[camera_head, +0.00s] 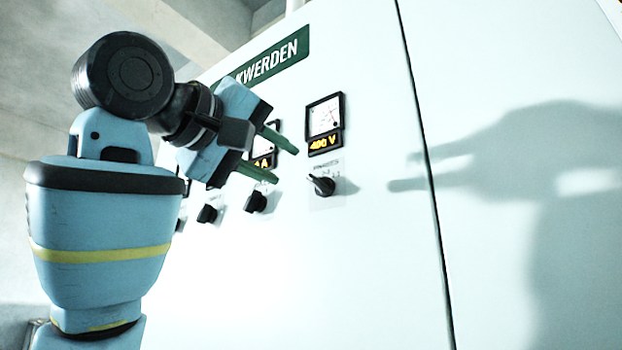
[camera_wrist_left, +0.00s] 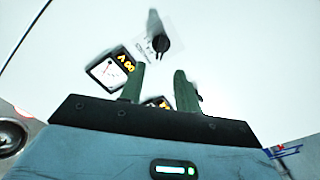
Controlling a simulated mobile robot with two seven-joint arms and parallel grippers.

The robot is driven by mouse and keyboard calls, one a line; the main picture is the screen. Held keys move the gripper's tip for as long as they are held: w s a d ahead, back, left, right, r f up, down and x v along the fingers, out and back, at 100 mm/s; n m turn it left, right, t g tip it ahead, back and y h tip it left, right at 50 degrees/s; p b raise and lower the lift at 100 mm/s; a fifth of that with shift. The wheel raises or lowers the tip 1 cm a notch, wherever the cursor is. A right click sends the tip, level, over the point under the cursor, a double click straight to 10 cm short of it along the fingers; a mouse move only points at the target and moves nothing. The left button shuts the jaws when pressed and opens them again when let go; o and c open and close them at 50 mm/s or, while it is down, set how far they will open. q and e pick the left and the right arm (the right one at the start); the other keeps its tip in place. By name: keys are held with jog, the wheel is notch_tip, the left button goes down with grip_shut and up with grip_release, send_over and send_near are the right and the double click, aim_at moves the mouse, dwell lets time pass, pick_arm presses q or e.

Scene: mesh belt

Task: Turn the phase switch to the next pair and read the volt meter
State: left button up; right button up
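In the left wrist view the knob (camera_wrist_left: 161,43) lies beyond the fingertips. The volt meter (camera_head: 325,124) is directly above it, with a white dial and an amber display reading 400 V. It also shows in the left wrist view (camera_wrist_left: 108,71), upside down. My left gripper (camera_head: 279,158) is open and empty, with two green fingers apart. It is left of the switch and does not appear to touch it. My right gripper is not in view.
The cabinet front (camera_head: 380,270) carries another meter (camera_head: 263,150), partly hidden behind my left gripper, and more black knobs (camera_head: 256,202) to the left. A green KWERDEN sign (camera_head: 270,60) is above. A dark vertical seam is right of the switch. My arm's shadow falls on the right panel.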

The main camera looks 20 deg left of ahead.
aim_at(313, 181)
pick_arm(q)
jog(key=shift+x, duration=3.95)
jog(key=shift+f, duration=0.15)
grip_shut()
